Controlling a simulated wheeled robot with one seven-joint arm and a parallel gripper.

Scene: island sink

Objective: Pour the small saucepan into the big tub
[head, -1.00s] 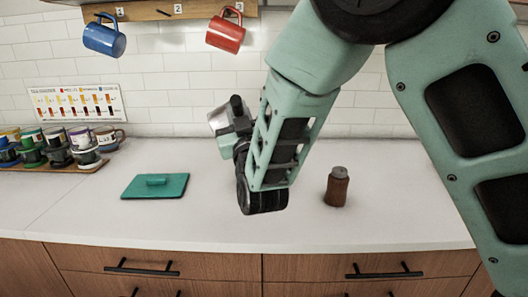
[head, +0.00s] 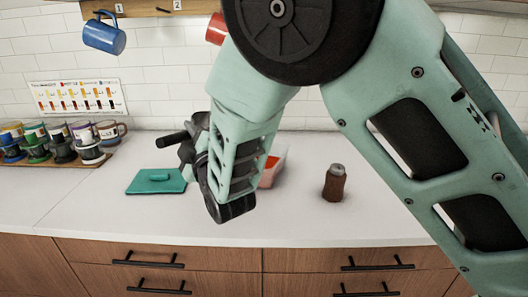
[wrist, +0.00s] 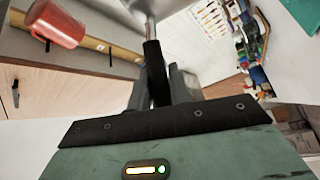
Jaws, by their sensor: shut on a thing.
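My gripper (head: 190,143) is shut on the black handle of the small saucepan (head: 172,139). In the wrist view the black handle (wrist: 153,68) stands between the fingers, and a bit of the silver pan (wrist: 143,8) shows at the top edge. In the head view my arm hides the pan's body, so its tilt and contents cannot be told. The big tub (head: 268,181), pale and partly see-through with something orange-red inside, stands on the counter behind my forearm. Most of it is hidden.
A teal lid with a handle (head: 143,188) lies flat left of my gripper. A brown shaker (head: 335,184) stands right of the tub. Several mugs on stands (head: 62,145) fill a board at the far left. A blue mug (head: 103,36) hangs above. The front counter is clear.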

